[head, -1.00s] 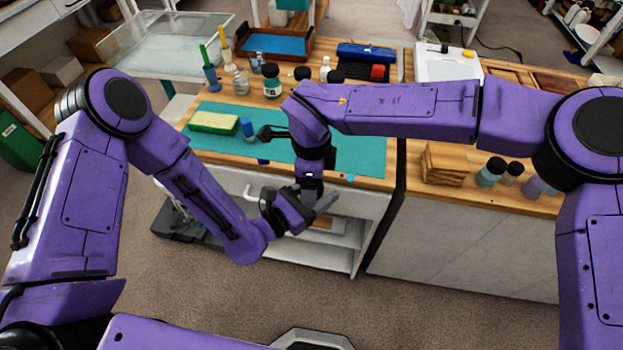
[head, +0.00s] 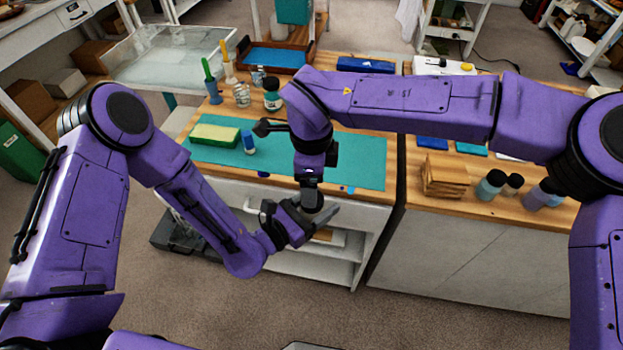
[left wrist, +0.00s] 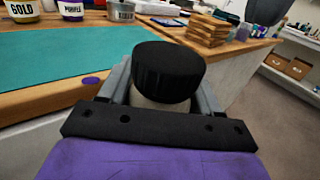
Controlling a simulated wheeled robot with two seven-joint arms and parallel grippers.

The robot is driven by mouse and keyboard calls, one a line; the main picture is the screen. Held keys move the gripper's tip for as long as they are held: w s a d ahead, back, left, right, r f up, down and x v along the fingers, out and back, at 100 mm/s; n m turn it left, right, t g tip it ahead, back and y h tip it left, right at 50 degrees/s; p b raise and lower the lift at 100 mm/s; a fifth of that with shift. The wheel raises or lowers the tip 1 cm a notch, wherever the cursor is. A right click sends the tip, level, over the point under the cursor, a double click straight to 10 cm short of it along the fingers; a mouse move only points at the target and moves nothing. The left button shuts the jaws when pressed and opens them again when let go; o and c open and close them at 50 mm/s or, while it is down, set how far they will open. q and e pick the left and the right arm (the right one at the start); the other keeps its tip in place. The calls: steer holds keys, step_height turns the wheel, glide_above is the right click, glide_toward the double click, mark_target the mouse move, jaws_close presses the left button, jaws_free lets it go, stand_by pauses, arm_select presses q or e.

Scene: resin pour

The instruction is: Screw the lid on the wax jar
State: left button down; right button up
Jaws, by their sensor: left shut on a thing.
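In the left wrist view my left gripper (left wrist: 165,105) is shut on the pale wax jar (left wrist: 160,102), which stands upright between its grey fingers. A ribbed black lid (left wrist: 169,70) sits over the jar's top; I cannot tell whether it is fully seated. In the head view the left gripper (head: 325,214) is in front of the counter's edge, with the jar hard to make out. My right gripper (head: 311,195) points down close above the left one. Its fingertips are too dark and small to tell open from shut.
The counter holds a teal mat (head: 360,160), a yellow-green sponge (head: 214,135) and a blue-capped bottle (head: 249,142). A wood stack (head: 443,176) and several dark-lidded jars (head: 490,186) stand at the right. The left wrist view shows labelled gold (left wrist: 22,10) and purple (left wrist: 71,9) pots.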

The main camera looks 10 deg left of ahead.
mark_target(312, 212)
steer(key=shift+w+a+r+n, duration=0.1)
steer(key=shift+a+r+n, duration=0.05)
steer(key=shift+r+n, duration=0.4)
steer(key=n, duration=0.2)
steer(key=r+n, duration=0.1)
steer(key=n, duration=0.1)
steer(key=shift+r+n, duration=0.2)
steer(key=shift+n, duration=0.05)
steer(key=n, duration=0.4)
steer(key=shift+r, duration=0.25)
steer(key=n, duration=0.2)
steer(key=shift+d+n, duration=0.2)
steer(key=shift+n, duration=0.2)
steer(key=shift+f, duration=4)
